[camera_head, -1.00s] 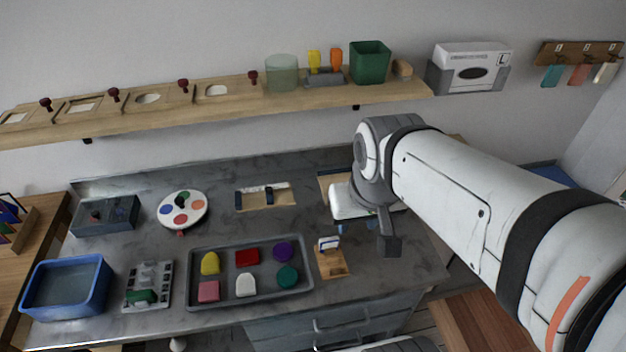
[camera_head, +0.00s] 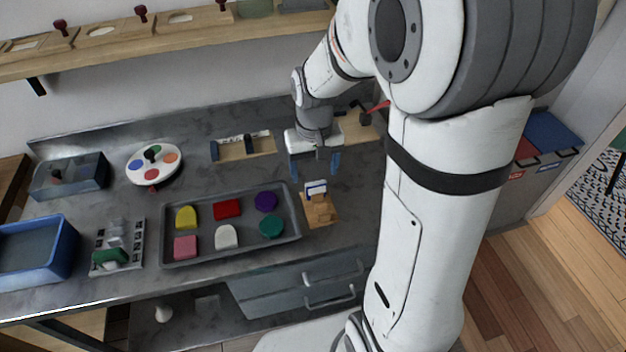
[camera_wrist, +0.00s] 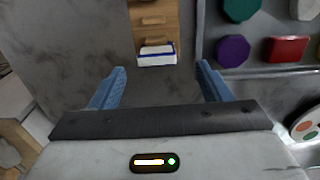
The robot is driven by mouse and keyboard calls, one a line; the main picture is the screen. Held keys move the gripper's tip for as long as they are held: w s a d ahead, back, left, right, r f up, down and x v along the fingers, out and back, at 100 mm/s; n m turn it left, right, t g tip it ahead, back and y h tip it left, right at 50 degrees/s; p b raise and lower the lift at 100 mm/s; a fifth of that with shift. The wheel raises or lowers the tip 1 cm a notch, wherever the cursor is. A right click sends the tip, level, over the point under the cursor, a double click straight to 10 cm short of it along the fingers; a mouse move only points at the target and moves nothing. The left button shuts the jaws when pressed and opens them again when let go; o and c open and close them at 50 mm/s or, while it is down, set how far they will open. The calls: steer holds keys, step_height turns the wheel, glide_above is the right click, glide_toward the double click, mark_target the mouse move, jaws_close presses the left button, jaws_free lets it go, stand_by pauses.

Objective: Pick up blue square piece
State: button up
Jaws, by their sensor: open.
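A small white square piece with a blue edge (camera_head: 315,188) stands upright at the back of a small wooden stand (camera_head: 320,211), right of the grey tray. It is the only piece I see that fits the blue square. In the wrist view the piece (camera_wrist: 156,54) lies ahead of and between my open blue fingertips, at the end of the wooden stand (camera_wrist: 152,22). My gripper (camera_head: 314,168) points down just behind the piece, open and empty. It also shows in the wrist view (camera_wrist: 161,70), not touching the piece.
The grey tray (camera_head: 292,212) holds several coloured pieces, left of the stand. A white palette (camera_head: 154,164), a blue bin (camera_head: 65,250) and a grey holder with a green part (camera_head: 118,248) lie farther left. Bare counter surrounds the stand's right side.

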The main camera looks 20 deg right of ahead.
mark_target(316, 183)
steer(key=f, duration=0.7)
steer(key=shift+w+d, duration=0.15)
steer(key=shift+d, duration=0.05)
steer(key=shift+c, duration=0.3)
steer(key=shift+r, duration=0.1)
steer(key=c, duration=1)
